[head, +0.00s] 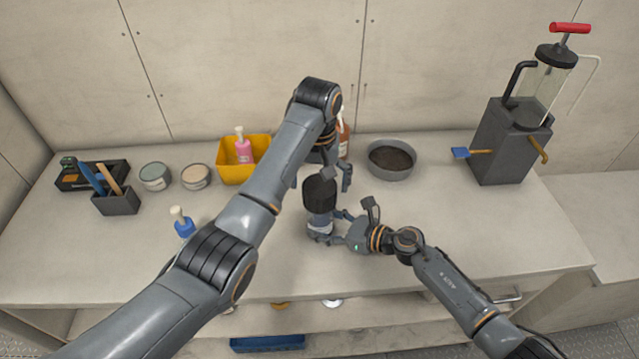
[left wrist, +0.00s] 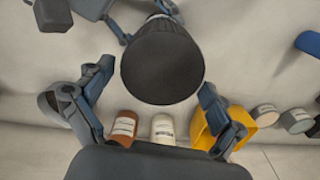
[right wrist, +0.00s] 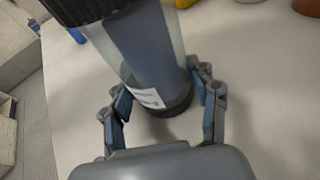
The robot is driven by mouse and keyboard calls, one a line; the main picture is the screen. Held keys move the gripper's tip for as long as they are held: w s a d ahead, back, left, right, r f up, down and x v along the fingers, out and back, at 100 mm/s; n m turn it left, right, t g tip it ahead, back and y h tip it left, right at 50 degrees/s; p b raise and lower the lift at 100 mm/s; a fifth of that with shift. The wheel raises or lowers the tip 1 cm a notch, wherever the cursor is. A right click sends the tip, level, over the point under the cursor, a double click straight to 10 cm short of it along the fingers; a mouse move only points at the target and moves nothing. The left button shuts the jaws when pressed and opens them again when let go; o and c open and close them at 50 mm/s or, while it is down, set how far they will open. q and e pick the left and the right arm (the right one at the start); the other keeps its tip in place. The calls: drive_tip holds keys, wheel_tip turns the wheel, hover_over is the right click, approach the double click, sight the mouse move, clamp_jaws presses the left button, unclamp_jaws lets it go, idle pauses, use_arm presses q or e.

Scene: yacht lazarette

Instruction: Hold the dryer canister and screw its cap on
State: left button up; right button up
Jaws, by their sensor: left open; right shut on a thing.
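The dryer canister (head: 320,222) stands upright on the bench, a clear body with a bluish filling, a white label and a dark base. Its black ribbed cap (head: 319,193) sits on top; I cannot tell how tightly it is seated. In the left wrist view the round cap top (left wrist: 162,65) lies between the spread fingers. My left gripper (head: 325,172) is open above the cap, apart from it as far as I can see. My right gripper (head: 332,228) is shut on the lower canister body, which also shows in the right wrist view (right wrist: 150,55).
Behind stand a yellow bin (head: 229,172) with a pink bottle, an amber bottle (head: 343,138) and a grey bowl (head: 392,174). A pump unit (head: 508,145) stands at right. Tins (head: 155,176) and a blue bottle (head: 183,226) are at left.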

use_arm(q)
wheel_tip(320, 180, up, 6)
drive_tip(key=shift+f, duration=0.2)
drive_tip(key=shift+r, duration=0.75)
drive_tip(key=shift+s, duration=0.1)
use_arm(e)
drive_tip(key=o, duration=1.8)
drive_tip(key=shift+c, duration=0.2)
